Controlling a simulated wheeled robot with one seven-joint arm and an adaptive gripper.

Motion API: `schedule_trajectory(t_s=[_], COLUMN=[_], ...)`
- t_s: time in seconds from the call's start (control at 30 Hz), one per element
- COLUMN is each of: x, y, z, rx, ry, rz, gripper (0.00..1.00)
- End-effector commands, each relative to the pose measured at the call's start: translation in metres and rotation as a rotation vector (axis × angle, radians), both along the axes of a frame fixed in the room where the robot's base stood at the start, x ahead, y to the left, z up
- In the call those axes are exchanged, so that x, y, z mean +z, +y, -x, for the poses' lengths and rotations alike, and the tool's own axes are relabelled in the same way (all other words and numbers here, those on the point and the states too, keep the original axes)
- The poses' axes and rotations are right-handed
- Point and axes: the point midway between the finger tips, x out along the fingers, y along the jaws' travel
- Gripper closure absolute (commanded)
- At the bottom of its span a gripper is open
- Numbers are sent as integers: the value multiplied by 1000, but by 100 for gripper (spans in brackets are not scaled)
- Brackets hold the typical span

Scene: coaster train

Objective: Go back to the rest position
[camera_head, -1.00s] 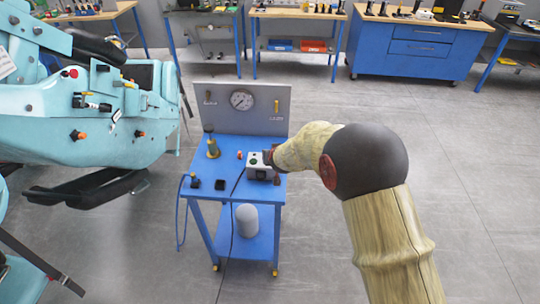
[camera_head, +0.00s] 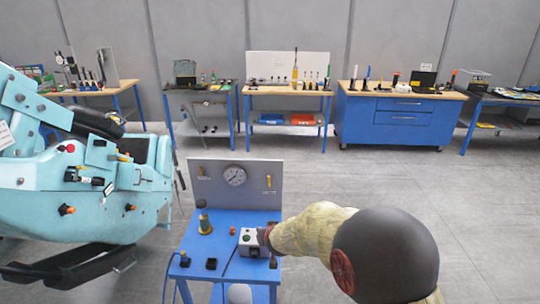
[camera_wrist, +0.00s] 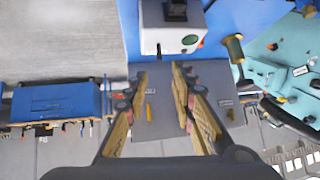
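My gripper (camera_wrist: 159,76) is open in the wrist view, its two yellowish fingers apart with nothing held between them. In the head view my gripper (camera_head: 266,237) is at the right side of the white control box (camera_head: 249,244), largely hidden by its own wrist; I cannot tell whether it touches the box. The box stands on the blue cart (camera_head: 213,254). In the wrist view the white box (camera_wrist: 170,37) shows its green button and lies beyond the fingertips.
A grey panel (camera_head: 206,184) with a gauge rises at the cart's back. A brass-coloured post (camera_head: 205,226) and small black blocks stand on the cart. A turquoise coaster car (camera_head: 60,190) is at left. Workbenches line the back wall. Floor at right is clear.

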Motion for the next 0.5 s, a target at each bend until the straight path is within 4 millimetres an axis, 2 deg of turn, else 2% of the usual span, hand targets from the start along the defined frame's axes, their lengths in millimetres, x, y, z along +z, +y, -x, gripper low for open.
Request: schedule_trajectory(t_s=[0.07,0.17,0.27,0.37,0.5], x=[-8,-30,-51,-48,-25], y=[5,9,10,7,-15], z=[9,35,72,116,175], rx=[4,27,58,92,115], ry=[47,145,262,371,491], rz=[-20,-31,-30,-27,-11], gripper=[74,74,74,74,74])
